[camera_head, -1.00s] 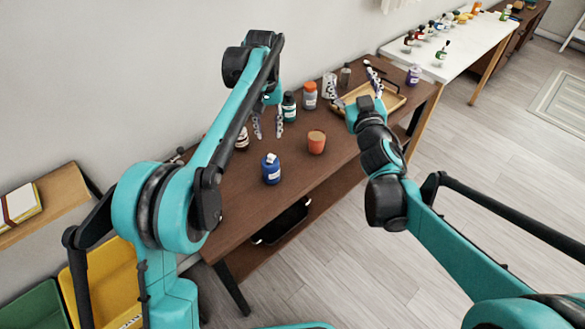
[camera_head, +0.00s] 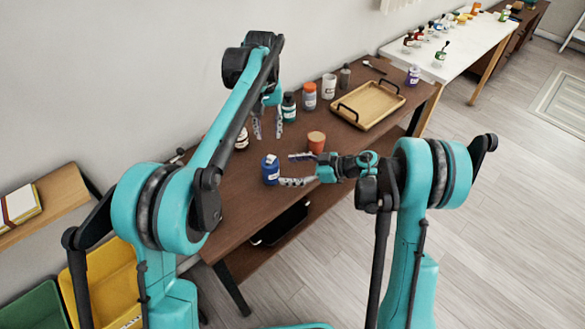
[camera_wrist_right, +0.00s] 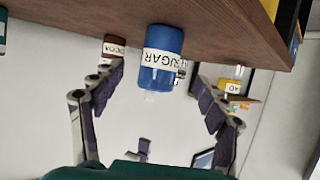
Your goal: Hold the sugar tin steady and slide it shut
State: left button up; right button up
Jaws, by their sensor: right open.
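The blue sugar tin (camera_head: 270,172) stands upright near the front of the brown table. A small pale piece shows on its top. In the right wrist view, which looks upside down, the tin (camera_wrist_right: 163,45) shows its white SUGAR label. My right gripper (camera_head: 291,169) is open just right of the tin, its fingers pointing at it. In the wrist view the tin lies ahead between the spread fingers, with no clear contact. My left gripper (camera_head: 268,127) hangs above the table behind the tin, fingers apart and pointing down, with nothing seen between them.
An orange-brown cup (camera_head: 316,141) stands close behind my right gripper. A dark green jar (camera_head: 289,107), an orange-lidded jar (camera_head: 309,97) and a white canister (camera_head: 328,86) stand along the back. A wooden tray (camera_head: 369,103) lies at the right. A cocoa jar (camera_wrist_right: 117,47) stands beyond the tin.

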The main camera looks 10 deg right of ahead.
aim_at(271, 171)
jog(key=x, duration=0.7)
jog(key=shift+a, duration=0.15)
jog(key=c, duration=1.3)
